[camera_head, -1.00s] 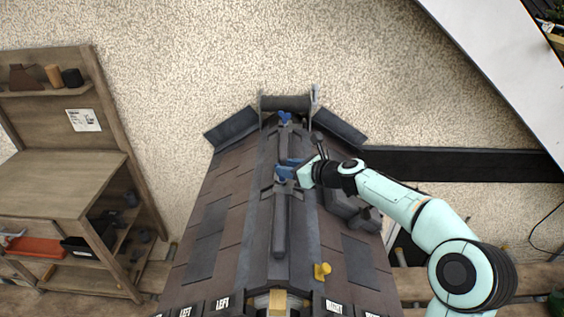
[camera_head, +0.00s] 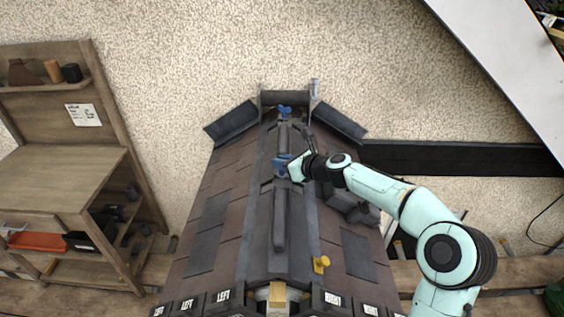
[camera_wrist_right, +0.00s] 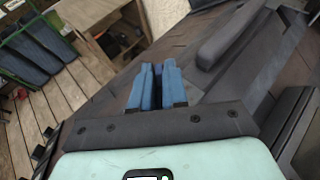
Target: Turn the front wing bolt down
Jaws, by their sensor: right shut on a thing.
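My right gripper (camera_head: 283,164) is at the middle of the roof ridge, its blue fingers shut. In the right wrist view the fingers (camera_wrist_right: 156,88) have a darker blue piece, the front wing bolt (camera_wrist_right: 158,76), between them. The fingers hide most of this bolt, so its turn angle cannot be told. A second blue wing bolt (camera_head: 285,111) stands free at the far end of the ridge. A dark ridge cap (camera_head: 280,218) runs from the gripper toward me. My left gripper is not in view.
A yellow knob (camera_head: 320,264) stands on the roof's near right. Dark angled pieces (camera_head: 232,124) flank the far end. A wooden shelf unit (camera_head: 62,185) with a red tray (camera_head: 38,241) stands at left. A dark beam (camera_head: 460,160) runs right, behind my arm.

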